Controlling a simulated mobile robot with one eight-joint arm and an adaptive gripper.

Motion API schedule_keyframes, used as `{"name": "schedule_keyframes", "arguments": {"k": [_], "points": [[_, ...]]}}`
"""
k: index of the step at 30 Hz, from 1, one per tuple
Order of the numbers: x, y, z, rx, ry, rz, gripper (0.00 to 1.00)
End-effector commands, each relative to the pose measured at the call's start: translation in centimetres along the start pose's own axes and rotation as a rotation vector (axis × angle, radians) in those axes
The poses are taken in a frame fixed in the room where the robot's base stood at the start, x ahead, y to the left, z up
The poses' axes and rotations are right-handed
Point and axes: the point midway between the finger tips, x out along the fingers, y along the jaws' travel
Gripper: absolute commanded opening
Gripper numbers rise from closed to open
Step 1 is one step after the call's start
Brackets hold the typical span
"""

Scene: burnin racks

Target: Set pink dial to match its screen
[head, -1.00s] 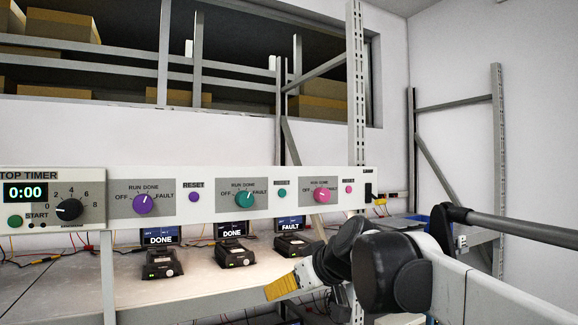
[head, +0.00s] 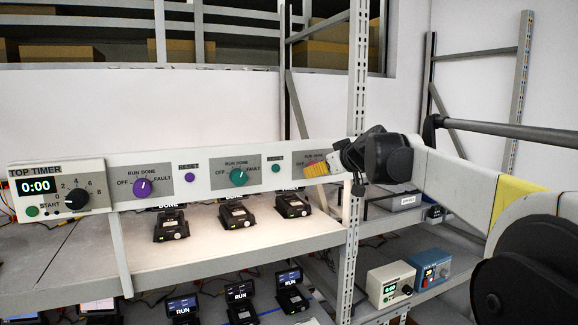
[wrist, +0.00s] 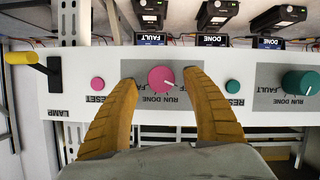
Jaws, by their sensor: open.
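The pink dial (wrist: 161,80) sits on a grey plate of the white panel, seen upside down in the wrist view. Its white pointer aims right and slightly down, toward the partly covered OFF label. The screen (wrist: 150,39) behind the dial reads FAULT. My gripper (wrist: 162,80) is open, with one orange-yellow finger on each side of the dial; I cannot tell whether they touch it. In the head view my gripper (head: 317,169) is at the right end of the panel and largely hides the pink dial and its plate.
A pink reset button (wrist: 98,84) and a teal one (wrist: 232,87) flank the plate. A teal dial (head: 238,177), purple dial (head: 142,188) and top timer (head: 57,190) lie left along the panel. A yellow-handled lamp lever (wrist: 22,58) sticks out at the panel's end. A rack post (head: 357,80) stands beside my arm.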

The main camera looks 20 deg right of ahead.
Motion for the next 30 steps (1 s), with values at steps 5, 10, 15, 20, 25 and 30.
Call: {"name": "schedule_keyframes", "arguments": {"k": [5, 10, 15, 20, 25, 30], "points": [[2.0, 0.0, -0.1, -0.002, 0.000, 0.000, 0.58], [2.5, 0.0, 0.0, 0.000, 0.000, 0.000, 0.58], [2.5, 0.0, 0.0, 0.000, -0.001, 0.000, 0.58], [2.5, 0.0, 0.0, -0.001, -0.001, 0.000, 0.13], [2.5, 0.0, 0.0, -0.001, 0.000, 0.000, 0.04], [2.5, 0.0, 0.0, 0.004, 0.000, -0.002, 0.04]]}}
